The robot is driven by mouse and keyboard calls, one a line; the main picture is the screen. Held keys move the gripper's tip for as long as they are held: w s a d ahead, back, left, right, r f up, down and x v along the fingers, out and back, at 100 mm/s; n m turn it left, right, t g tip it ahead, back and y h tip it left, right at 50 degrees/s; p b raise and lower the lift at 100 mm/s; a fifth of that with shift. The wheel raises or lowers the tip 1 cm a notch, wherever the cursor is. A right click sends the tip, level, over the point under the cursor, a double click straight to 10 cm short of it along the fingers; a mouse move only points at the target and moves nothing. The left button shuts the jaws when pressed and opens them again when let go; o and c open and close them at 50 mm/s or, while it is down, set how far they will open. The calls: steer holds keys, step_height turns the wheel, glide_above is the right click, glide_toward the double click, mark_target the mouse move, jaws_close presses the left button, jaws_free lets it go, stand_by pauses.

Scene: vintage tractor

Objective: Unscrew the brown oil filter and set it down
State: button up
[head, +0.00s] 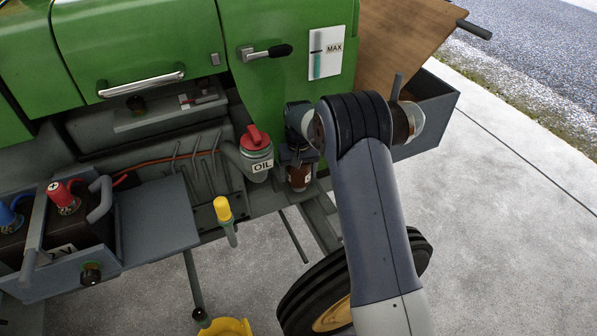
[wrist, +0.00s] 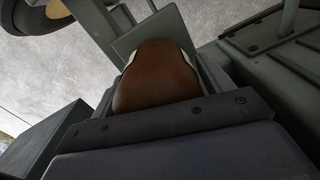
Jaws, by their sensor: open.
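The brown oil filter (head: 299,178) hangs upright under the tractor's green side, right of the oil filler labelled OIL. My gripper (head: 299,158) is at the filter's upper part, and my arm comes down over it from the right. In the wrist view the filter (wrist: 155,78) fills the middle, just beyond the dark gripper body, with pale patches on both sides of its top. The jaws are open, with the filter between them. Whether a finger touches it cannot be told. The filter's upper end is partly hidden by the gripper in the head view.
The red-capped oil filler (head: 257,150) is close on the left, with a yellow-handled rod (head: 224,212) below it. A battery box (head: 70,235) is at far left. A grey open box (head: 440,105) is at right. A black tyre (head: 300,300) and yellow container (head: 225,327) are below.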

steer(key=c, duration=0.5)
steer(key=shift+n, duration=0.9)
steer(key=shift+n, duration=0.8)
steer(key=shift+n, duration=0.9)
